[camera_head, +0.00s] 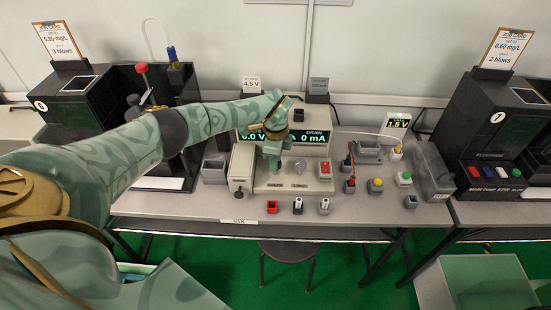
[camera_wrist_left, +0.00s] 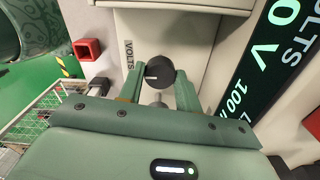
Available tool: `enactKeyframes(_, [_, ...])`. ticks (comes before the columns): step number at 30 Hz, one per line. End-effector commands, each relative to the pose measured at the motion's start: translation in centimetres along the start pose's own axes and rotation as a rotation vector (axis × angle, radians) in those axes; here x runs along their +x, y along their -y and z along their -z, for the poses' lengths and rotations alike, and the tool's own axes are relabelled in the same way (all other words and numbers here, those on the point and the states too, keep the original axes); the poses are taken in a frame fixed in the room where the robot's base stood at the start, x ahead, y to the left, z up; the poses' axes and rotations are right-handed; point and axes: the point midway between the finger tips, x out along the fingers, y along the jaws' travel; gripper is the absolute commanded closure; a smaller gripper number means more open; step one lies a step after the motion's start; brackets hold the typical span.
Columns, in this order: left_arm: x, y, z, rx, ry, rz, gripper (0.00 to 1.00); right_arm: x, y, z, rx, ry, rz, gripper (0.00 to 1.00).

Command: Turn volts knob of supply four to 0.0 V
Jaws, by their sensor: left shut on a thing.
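The beige bench supply (camera_head: 325,186) stands in the middle of the table. Its green display (camera_head: 312,137) reads 0.0 V on the left and 0 mA on the right. My left gripper (camera_head: 273,163) reaches down over the left part of its front panel and hides the volts knob in the head view. In the left wrist view the black volts knob (camera_wrist_left: 160,71) with a white pointer line sits between the two fingers, beside the VOLTS label (camera_wrist_left: 130,55). The left gripper (camera_wrist_left: 158,88) is shut on this knob. My right gripper is not in view.
A card reading 4.5 V (camera_head: 251,85) stands behind the supply. Black testers (camera_head: 500,120) flank the table on both sides.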

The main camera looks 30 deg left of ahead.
Motion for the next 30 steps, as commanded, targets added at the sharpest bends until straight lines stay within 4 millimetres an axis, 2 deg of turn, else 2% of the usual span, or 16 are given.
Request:
enactKeyframes(1, [-0.1,0.1,0.0,-0.002,-0.001,0.001,0.63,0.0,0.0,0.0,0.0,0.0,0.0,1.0])
enactKeyframes(3, [-0.1,0.1,0.0,-0.001,-0.001,0.001,0.44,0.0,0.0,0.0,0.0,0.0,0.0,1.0])
enactKeyframes(11, [-0.1,0.0,0.0,0.0,0.0,0.001,0.44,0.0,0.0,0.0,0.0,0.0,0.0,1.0])
enactKeyframes(14, [-0.6,0.1,0.0,0.001,-0.001,0.002,0.44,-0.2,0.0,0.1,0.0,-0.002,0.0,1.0])
enactKeyframes(17, [-2.2,0.1,0.0,0.001,-0.001,0.005,0.44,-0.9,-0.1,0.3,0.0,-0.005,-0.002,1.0])
enactKeyframes(24, [-8.7,0.2,0.0,0.001,-0.002,0.008,0.44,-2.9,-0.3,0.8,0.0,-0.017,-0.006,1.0])
enactKeyframes(30, [-13.5,0.1,0.0,0.0,-0.002,0.005,0.44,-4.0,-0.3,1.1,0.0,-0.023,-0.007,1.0])
